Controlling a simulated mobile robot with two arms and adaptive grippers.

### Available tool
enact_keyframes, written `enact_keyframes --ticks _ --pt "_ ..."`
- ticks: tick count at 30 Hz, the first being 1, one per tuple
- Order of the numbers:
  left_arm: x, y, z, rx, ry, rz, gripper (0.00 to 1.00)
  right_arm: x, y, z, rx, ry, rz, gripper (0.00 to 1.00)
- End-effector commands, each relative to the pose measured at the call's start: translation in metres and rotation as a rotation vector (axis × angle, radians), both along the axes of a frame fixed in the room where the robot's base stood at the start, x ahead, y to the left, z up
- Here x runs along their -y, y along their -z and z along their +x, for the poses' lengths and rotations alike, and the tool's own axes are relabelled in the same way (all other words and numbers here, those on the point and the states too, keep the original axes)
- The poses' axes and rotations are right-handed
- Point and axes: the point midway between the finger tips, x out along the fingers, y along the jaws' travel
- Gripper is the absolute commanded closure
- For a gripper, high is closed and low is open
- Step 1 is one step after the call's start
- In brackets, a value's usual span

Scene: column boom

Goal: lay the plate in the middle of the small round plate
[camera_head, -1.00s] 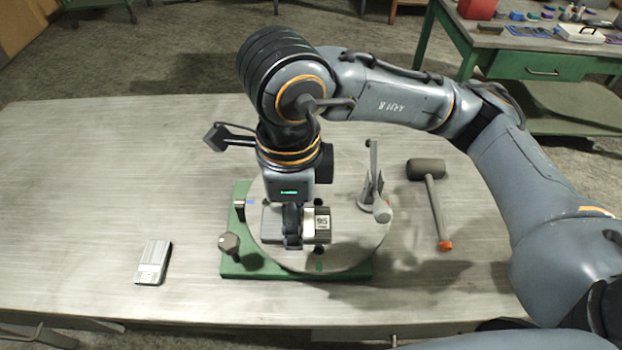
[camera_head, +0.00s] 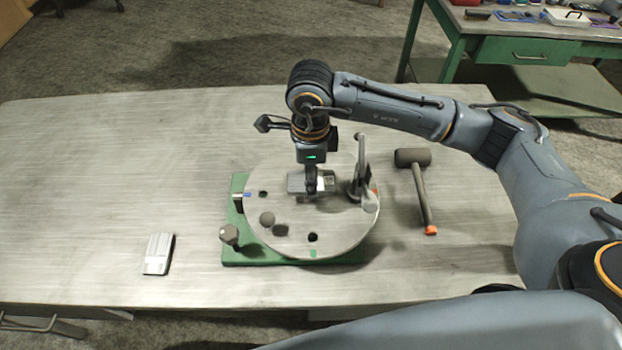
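The plate (camera_head: 327,184) is a small grey rectangular metal block with a pale marked end. It is at my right gripper (camera_head: 311,193), whose narrow fingers appear shut on it and hide its middle. The round plate (camera_head: 290,240) is a pale disc with dark holes, lying on a green base (camera_head: 232,246). The block is over the far half of the disc, behind its middle. I cannot tell whether it touches the disc. My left gripper is not in view.
A clamp-like upright (camera_head: 361,160) stands at the disc's right side. A mallet (camera_head: 420,185) lies right; a grey ribbed block (camera_head: 158,253) lies left.

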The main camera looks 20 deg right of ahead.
Motion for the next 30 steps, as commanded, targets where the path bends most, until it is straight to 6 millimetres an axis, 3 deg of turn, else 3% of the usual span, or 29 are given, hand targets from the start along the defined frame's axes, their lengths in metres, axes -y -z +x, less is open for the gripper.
enact_keyframes --ticks 6,20,21,24,30 --pt "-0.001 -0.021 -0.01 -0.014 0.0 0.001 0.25 0.001 0.025 0.001 -0.002 0.001 0.0 1.0" --pt "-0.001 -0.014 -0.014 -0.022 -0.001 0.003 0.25 0.001 0.035 0.002 0.002 0.0 0.0 1.0" --pt "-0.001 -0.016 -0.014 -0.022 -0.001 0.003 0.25 0.001 0.035 0.001 0.0 0.001 -0.001 0.4" --pt "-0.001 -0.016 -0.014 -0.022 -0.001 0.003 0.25 0.001 0.035 0.001 -0.001 0.001 -0.001 0.25" --pt "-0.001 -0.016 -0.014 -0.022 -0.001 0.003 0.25 0.001 0.034 0.001 -0.001 0.001 -0.001 0.25"
